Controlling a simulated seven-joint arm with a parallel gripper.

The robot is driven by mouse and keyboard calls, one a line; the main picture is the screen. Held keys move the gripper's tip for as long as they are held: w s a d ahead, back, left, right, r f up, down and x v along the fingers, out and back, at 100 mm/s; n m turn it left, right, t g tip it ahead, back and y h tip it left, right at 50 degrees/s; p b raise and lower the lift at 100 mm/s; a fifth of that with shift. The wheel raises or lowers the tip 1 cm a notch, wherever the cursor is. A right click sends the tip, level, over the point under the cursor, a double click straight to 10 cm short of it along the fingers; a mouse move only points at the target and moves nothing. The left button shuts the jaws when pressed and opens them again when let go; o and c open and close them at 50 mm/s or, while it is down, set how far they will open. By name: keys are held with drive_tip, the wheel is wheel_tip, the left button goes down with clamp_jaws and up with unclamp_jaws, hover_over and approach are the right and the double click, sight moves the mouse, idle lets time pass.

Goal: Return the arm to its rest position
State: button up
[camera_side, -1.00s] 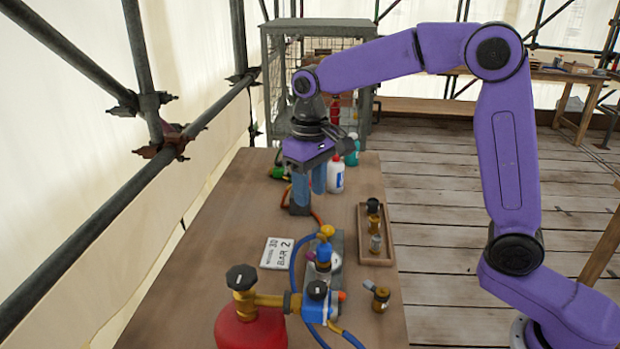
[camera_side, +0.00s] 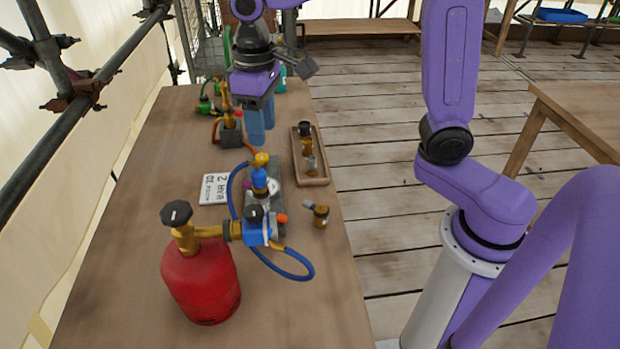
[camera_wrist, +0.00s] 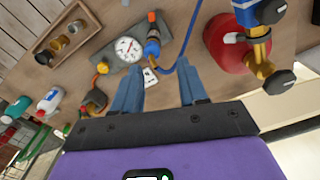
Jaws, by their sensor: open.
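My gripper (camera_side: 262,132) is in the air above the back part of the wooden table, jaws apart. In the wrist view its two blue fingers (camera_wrist: 160,80) are spread with nothing between them. A dark block with a brass torch-like piece (camera_side: 230,132) stands on the table just left of the fingers in the side view. My arm's upper link runs out of the top of the side view, so part of its pose is hidden.
A red gas bottle (camera_side: 201,281) with brass valve and blue hose stands at the table's front. A gauge stand (camera_wrist: 128,48), a wooden tray (camera_side: 318,178) with brass fittings, a loose fitting (camera_side: 320,214) and a white sign (camera_side: 213,188) lie around. Scaffold poles border the left.

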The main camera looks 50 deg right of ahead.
drive_tip(key=s+d+f+n, duration=0.3)
drive_tip(key=s+d, duration=0.1)
drive_tip(key=s, duration=0.7)
drive_tip(key=s+d+f+n, duration=0.2)
drive_tip(key=s+d+n, duration=0.2)
drive_tip(key=s, duration=0.8)
drive_tip(key=shift+d+f+n, duration=0.3)
drive_tip(key=shift+d+f, duration=0.1)
drive_tip(key=shift+d, duration=0.25)
